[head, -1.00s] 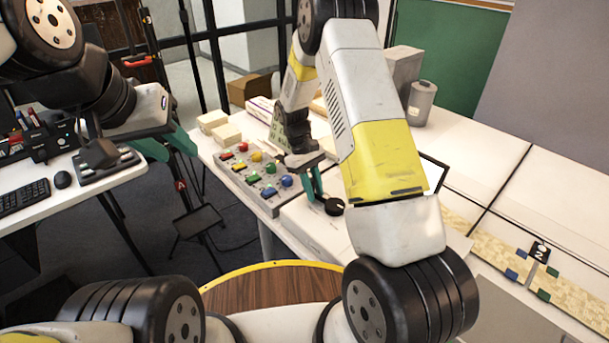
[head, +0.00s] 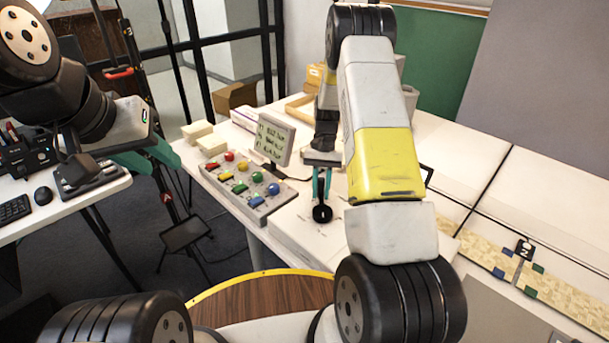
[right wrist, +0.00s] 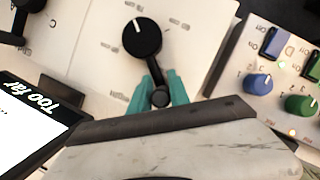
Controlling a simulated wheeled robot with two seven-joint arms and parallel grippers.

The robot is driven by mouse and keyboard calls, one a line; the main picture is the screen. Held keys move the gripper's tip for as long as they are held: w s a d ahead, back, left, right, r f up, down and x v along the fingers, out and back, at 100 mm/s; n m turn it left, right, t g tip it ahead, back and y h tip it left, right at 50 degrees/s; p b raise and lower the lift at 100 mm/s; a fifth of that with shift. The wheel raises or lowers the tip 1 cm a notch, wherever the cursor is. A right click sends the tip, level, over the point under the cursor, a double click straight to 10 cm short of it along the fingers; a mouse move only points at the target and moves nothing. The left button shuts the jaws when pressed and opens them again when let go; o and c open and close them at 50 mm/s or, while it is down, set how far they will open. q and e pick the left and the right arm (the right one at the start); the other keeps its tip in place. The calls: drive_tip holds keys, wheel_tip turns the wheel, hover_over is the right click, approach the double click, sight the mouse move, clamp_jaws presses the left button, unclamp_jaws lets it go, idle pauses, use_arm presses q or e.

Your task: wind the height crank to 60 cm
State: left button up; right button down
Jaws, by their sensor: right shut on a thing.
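The height crank is a black round hub with a short arm (right wrist: 142,38) on a white panel. It also shows in the head view (head: 322,214). A white pointer line is on the hub, with marks around it too small to read. My right gripper (right wrist: 160,92) is shut on the knob at the end of the crank arm; it also shows in the head view (head: 321,184), just behind the hub. A black-framed screen (right wrist: 35,115) in the right wrist view reads "Too far". My left gripper (head: 149,159) is open and empty, away at the left.
A grey button panel (head: 246,185) with coloured knobs and switches stands left of the crank. A small text display (head: 273,138) stands behind it. Pale boxes (head: 205,137) lie farther back. A patterned strip (head: 490,255) lies at right.

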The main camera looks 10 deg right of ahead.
drive_tip(key=d+m, duration=0.1)
drive_tip(key=m, duration=0.1)
drive_tip(key=d+m+y, duration=0.1)
drive_tip(key=shift+s+d+m+t, duration=0.15)
drive_tip(key=shift+s+m+t, duration=0.25)
drive_tip(key=d+m, duration=0.1)
drive_tip(key=s+m+t+y, duration=0.1)
drive_tip(key=m, duration=0.1)
drive_tip(key=shift+s+d+m, duration=0.2)
drive_tip(key=shift+d+m, duration=0.1)
drive_tip(key=shift+d, duration=0.1)
drive_tip(key=shift+s+d, duration=0.2)
drive_tip(key=shift+s, duration=0.1)
drive_tip(key=shift+s+d, duration=0.15)
drive_tip(key=shift+s, duration=0.05)
drive_tip(key=c, duration=1.3)
unclamp_jaws()
drive_tip(key=shift+o, duration=0.2)
drive_tip(key=v, duration=0.7)
drive_tip(key=shift+d+r, duration=0.2)
drive_tip(key=shift+r, duration=0.15)
drive_tip(key=shift+c, duration=0.2)
